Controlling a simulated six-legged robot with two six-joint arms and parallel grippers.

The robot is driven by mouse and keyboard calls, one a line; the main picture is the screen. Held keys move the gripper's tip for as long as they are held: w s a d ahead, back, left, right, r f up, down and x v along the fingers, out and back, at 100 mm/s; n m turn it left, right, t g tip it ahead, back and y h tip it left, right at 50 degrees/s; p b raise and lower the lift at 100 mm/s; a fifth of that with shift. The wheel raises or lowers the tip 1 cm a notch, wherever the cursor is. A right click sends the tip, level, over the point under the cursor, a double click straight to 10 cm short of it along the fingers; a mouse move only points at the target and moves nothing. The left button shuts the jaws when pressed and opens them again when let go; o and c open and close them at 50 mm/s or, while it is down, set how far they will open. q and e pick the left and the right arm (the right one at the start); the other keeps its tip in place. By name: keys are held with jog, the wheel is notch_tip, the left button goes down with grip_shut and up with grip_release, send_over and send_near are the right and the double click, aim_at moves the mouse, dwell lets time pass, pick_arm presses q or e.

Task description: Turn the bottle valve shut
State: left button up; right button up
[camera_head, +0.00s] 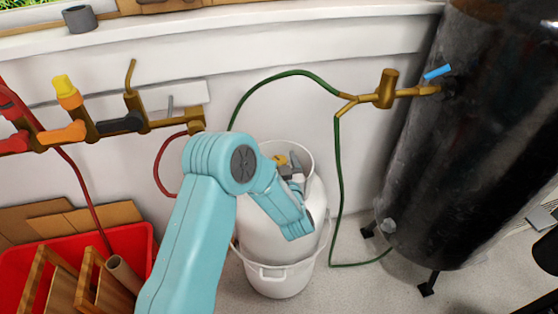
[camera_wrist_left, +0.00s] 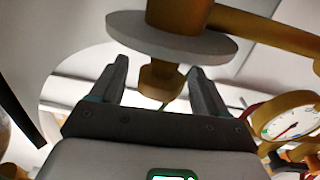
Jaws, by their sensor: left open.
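The white bottle (camera_head: 318,205) stands upright in a white bucket (camera_head: 278,283), below my left arm. A small part of its brass valve (camera_head: 281,159) shows at the bottle top; my arm and gripper hide the rest. My left gripper (camera_head: 297,164) is over the bottle top. In the left wrist view, the gripper (camera_wrist_left: 157,66) is open, its fingers on either side of a brass nut-like piece (camera_wrist_left: 160,80) with visible gaps. A grey disc (camera_wrist_left: 128,28) on a brass body sits just beyond the fingertips. My right gripper is not in view.
A pressure gauge (camera_wrist_left: 290,123) is close right of the gripper in the wrist view. A red crate (camera_head: 140,237) is left, a black tank (camera_head: 460,150) right. A green hose (camera_head: 338,180) runs between bottle and tank. A brass manifold (camera_head: 90,128) is on the wall.

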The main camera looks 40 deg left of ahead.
pick_arm(q)
jog(key=shift+a, duration=0.1)
jog(key=c, duration=1)
jog(key=shift+o, duration=0.2)
